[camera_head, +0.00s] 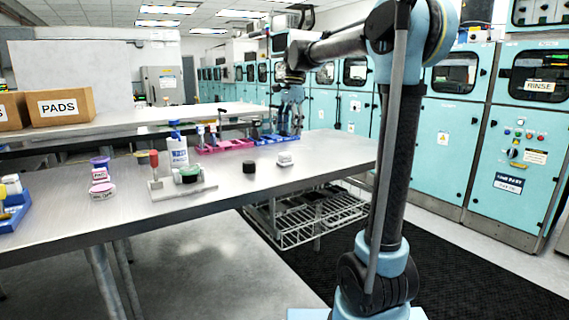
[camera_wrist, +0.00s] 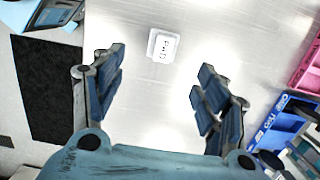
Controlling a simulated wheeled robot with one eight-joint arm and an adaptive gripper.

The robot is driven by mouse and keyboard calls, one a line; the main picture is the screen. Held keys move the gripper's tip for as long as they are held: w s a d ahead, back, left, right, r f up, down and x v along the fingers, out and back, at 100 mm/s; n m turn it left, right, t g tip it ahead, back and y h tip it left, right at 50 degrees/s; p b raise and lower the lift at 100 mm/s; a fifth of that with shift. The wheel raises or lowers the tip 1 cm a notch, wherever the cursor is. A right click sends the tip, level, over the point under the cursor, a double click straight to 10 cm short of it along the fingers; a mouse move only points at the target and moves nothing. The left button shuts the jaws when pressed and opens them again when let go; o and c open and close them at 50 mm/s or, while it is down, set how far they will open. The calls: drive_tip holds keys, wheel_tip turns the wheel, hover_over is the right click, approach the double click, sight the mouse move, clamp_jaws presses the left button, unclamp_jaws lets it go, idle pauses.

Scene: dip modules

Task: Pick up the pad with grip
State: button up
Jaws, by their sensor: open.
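A small white pad (camera_wrist: 162,45) with lettering on top lies on the metal table, in the wrist view just beyond and between my fingertips. In the head view a small white stepped piece (camera_head: 285,159) on the table at right looks like the same pad. My gripper (camera_wrist: 161,70) is open and empty, its blue-grey fingers spread wide on either side, with nothing touching the pad. In the head view my gripper (camera_head: 289,122) points down above the table's right part, and its fingertips are hard to make out there.
A black puck (camera_head: 249,167) sits left of the pad. Pink bins (camera_head: 222,146) and blue bins (camera_wrist: 272,125) are nearby. The table around the pad is clear.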

sight(285, 153)
drive_tip(key=f, duration=0.6)
drive_tip(key=shift+s+a+f, duration=0.2)
drive_tip(key=shift+a, duration=0.15)
drive_tip(key=shift+a+f, duration=0.2)
drive_tip(key=shift+f, duration=1.1)
drive_tip(key=shift+a+f, duration=0.2)
drive_tip(key=shift+f, duration=1.1)
drive_tip(key=c, duration=1.1)
